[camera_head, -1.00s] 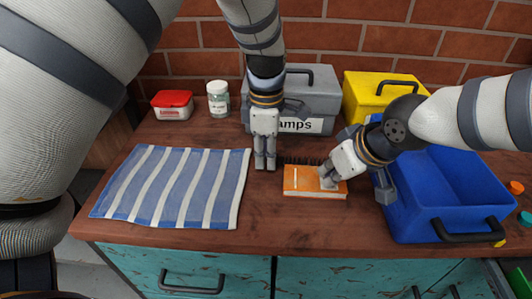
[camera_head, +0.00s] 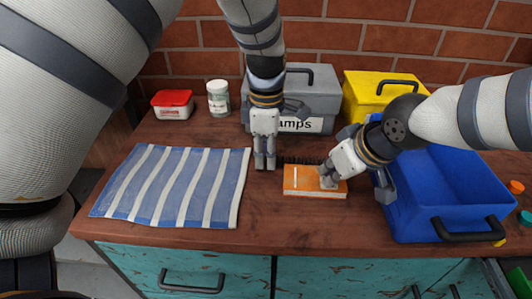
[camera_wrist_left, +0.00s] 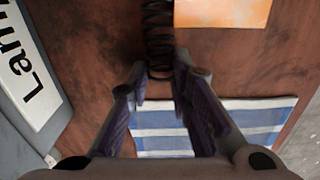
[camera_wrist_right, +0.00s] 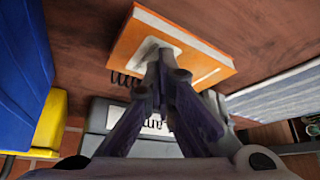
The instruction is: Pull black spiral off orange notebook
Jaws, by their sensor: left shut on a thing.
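The orange notebook (camera_head: 302,188) lies flat on the wooden counter, with a pale label and a white stripe on its cover. The black spiral (camera_wrist_left: 158,30) runs along its back edge, right beside it; I cannot tell whether they are joined. My left gripper (camera_head: 264,164) is shut on the spiral's left end, seen between its fingertips in the left wrist view (camera_wrist_left: 160,74). My right gripper (camera_head: 328,180) has its fingers together, on the cover's right part; the tips also show over the label in the right wrist view (camera_wrist_right: 164,62). Part of the spiral is hidden behind my right gripper.
A blue-and-white striped cloth (camera_head: 172,188) lies left. A grey labelled box (camera_head: 320,88) and a yellow box (camera_head: 362,92) stand behind. An open blue bin (camera_head: 412,222) is close on the right. A red-lidded tub (camera_head: 172,105) and a jar (camera_head: 218,100) stand back left.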

